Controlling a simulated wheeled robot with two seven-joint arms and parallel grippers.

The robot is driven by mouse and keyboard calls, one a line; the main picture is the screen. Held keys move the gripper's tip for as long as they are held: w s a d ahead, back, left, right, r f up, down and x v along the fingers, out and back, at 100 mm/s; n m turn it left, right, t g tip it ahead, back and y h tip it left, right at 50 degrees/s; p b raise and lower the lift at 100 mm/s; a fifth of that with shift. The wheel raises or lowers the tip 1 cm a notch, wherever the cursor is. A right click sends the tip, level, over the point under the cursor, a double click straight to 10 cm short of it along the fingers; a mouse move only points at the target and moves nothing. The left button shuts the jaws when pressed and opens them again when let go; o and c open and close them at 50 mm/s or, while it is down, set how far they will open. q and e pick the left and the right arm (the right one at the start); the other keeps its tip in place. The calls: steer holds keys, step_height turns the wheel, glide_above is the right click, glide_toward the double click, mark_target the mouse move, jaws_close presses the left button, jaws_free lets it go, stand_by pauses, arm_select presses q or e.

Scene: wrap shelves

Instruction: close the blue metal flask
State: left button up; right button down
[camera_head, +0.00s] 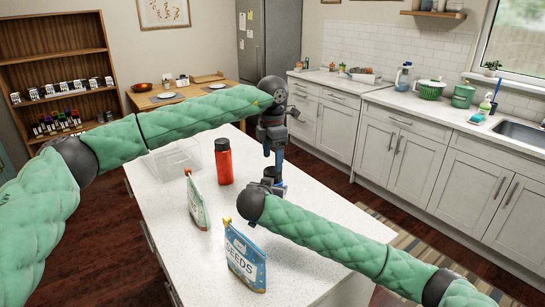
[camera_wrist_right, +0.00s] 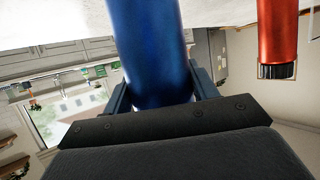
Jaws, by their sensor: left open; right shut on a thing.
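The blue metal flask (camera_wrist_right: 150,45) fills the upper middle of the right wrist view, between the fingers of my right gripper (camera_wrist_right: 155,95), which is shut on it. In the head view, my right gripper (camera_head: 275,186) is over the far right part of the island, and the flask is mostly hidden there by my grippers. My left gripper (camera_head: 274,150) points down just above my right gripper, around the flask's top; it is open. The flask's mouth and its lid are hidden or too small to tell, and I cannot tell whether the left fingers touch the flask.
A red flask (camera_head: 223,162) with a black cap stands left of my grippers on the white island (camera_head: 180,255). A seeds bag (camera_head: 245,260) and another bag (camera_head: 196,203) stand nearer. The island's near left is clear.

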mark_target(273, 170)
arm_select(q)
steer(key=r, duration=0.3)
steer(key=shift+w+a+t, duration=0.15)
steer(key=shift+w+t, duration=0.15)
steer(key=shift+w+a+r, duration=0.1)
steer(key=shift+r, duration=0.2)
steer(key=shift+a+r+n, duration=0.1)
steer(key=shift+r+n, duration=0.05)
steer(key=shift+n, duration=0.15)
steer(key=n, duration=0.2)
steer(key=shift+n, duration=0.4)
steer(key=n, duration=0.3)
steer(key=f+n, duration=0.1)
steer(key=n, duration=0.1)
steer(key=shift+s+f, duration=0.1)
steer(key=shift+s, duration=0.2)
steer(key=n, duration=0.4)
steer(key=shift+d, duration=0.3)
steer(key=shift+d+n, duration=0.1)
steer(key=shift+n, duration=1.7)
steer(key=shift+f, duration=0.15)
steer(key=shift+f, duration=3.9)
